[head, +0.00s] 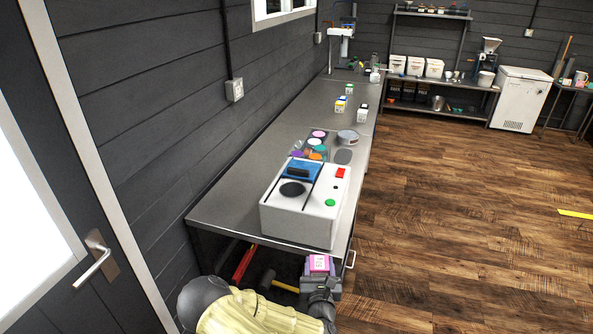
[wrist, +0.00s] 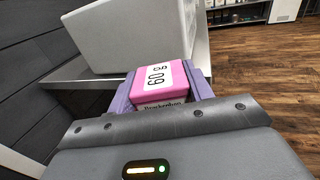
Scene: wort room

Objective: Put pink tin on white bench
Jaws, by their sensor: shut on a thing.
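The pink tin (wrist: 160,84) sits between the purple fingers of my gripper (wrist: 162,92), which is shut on it. Its label reads "60 g". In the head view the pink tin (head: 319,264) shows at the bottom, with my gripper (head: 320,275) around it, just in front of the near end of a long grey-topped bench (head: 228,208). The tin is apart from the bench top. I cannot pick out a separate white bench for certain in either view.
A white device (head: 285,218) with a red switch and green button fills the bench's near end. Behind it lie coloured discs (head: 312,146), a round tin (head: 347,138) and small boxes (head: 340,106). A door (head: 70,200) stands left. Wooden floor (head: 460,200) is open on the right.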

